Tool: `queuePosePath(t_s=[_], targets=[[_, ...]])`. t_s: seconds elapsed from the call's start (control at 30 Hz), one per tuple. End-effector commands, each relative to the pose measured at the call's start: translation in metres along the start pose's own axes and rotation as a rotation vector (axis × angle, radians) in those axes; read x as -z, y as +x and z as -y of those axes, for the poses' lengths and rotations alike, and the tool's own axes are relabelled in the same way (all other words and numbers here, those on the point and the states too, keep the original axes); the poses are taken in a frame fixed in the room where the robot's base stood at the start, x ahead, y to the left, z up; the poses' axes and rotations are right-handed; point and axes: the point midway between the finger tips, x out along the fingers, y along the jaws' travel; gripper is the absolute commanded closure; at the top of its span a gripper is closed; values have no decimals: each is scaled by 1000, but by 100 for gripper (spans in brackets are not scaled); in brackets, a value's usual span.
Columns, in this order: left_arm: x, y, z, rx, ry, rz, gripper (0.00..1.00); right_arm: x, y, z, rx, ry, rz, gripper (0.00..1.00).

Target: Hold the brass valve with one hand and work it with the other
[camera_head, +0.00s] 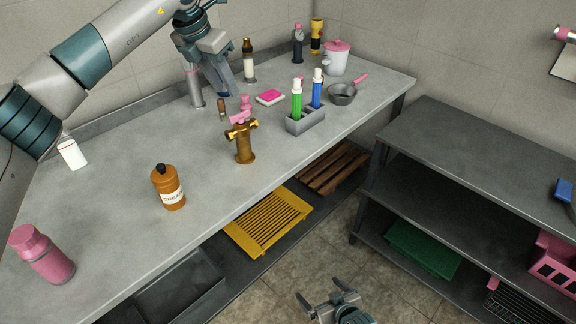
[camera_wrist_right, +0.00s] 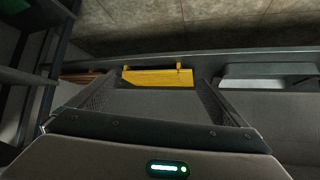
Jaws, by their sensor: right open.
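The brass valve (camera_head: 245,146) stands upright near the front edge of the grey counter. It has side stubs near its top and a pink handle (camera_head: 240,117) above them. My left gripper (camera_head: 224,94) points down over the back of the counter, behind and left of the valve, apart from it in the picture. I cannot make out its jaw gap. My right gripper (camera_head: 324,295) is open and empty, low in front of the counter and well away from the valve. Its fingers also show apart in the right wrist view (camera_wrist_right: 155,100), where no valve is visible.
On the counter (camera_head: 120,215) are a brown cream bottle (camera_head: 169,188), a pink bottle (camera_head: 42,255), a grey holder (camera_head: 305,122) with green and blue tubes, and a small pan (camera_head: 342,95). A yellow rack (camera_head: 267,222) lies below. Dark shelving (camera_head: 470,150) stands at right.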

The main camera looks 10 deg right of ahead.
Motion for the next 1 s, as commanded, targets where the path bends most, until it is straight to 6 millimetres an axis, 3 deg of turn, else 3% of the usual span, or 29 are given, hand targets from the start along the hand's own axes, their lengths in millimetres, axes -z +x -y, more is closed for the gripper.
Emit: queuePosePath(t_s=[0.03,0.27,0.47,0.6,0.8,1.0], targets=[[0,0,0,0,0,0,69,29,1,-3,7,-6,-42,3],[0,0,0,0,0,0,69,142,-7,-3,54,-25,-208,3],[0,0,0,0,0,0,69,238,-29,5,109,-50,-351,3],[0,0,0,0,0,0,69,302,-54,15,156,-72,-452,3],[0,0,0,0,0,0,69,376,-97,34,227,-105,-576,3],[0,0,0,0,0,0,69,417,-128,48,277,-130,-650,3]])
